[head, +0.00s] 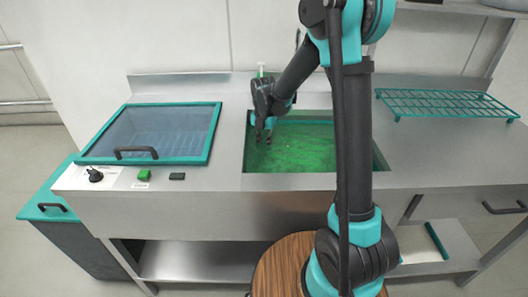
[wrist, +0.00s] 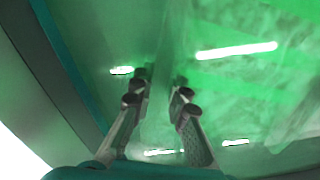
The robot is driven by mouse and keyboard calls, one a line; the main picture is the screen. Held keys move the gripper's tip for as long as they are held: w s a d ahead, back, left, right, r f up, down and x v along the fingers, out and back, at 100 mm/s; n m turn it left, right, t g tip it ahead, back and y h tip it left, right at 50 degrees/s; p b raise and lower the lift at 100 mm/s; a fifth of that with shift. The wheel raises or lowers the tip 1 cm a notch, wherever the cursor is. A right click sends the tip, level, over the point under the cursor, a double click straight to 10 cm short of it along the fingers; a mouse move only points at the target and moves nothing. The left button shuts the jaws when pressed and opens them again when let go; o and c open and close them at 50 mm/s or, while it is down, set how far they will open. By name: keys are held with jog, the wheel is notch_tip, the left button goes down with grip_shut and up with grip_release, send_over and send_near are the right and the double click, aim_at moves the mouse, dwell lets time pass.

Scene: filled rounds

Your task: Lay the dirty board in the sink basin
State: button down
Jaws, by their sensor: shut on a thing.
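The sink basin (head: 380,160) is set in the steel counter, and a mottled, glossy green surface (head: 310,148) fills most of its opening. My gripper (head: 265,137) is inside the left part of the basin opening, pointing down at the green. In the wrist view my gripper's two fingers (wrist: 160,88) reach towards the green surface with a narrow gap between them. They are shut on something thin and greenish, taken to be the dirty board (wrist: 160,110). Its outline blends into the green, so its full shape and tilt cannot be told. Bright light streaks shine on the green.
A teal-framed glass lid (head: 150,130) with a black handle lies left of the basin. A black knob (head: 95,175) and a green button (head: 144,176) sit in front of it. A teal wire rack (head: 445,102) stands to the right.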

notch_tip(320, 180, down, 3)
jog(key=shift+r, duration=0.2)
jog(key=c, duration=1.5)
grip_release()
notch_tip(320, 180, up, 12)
jog(key=shift+a+r, duration=0.1)
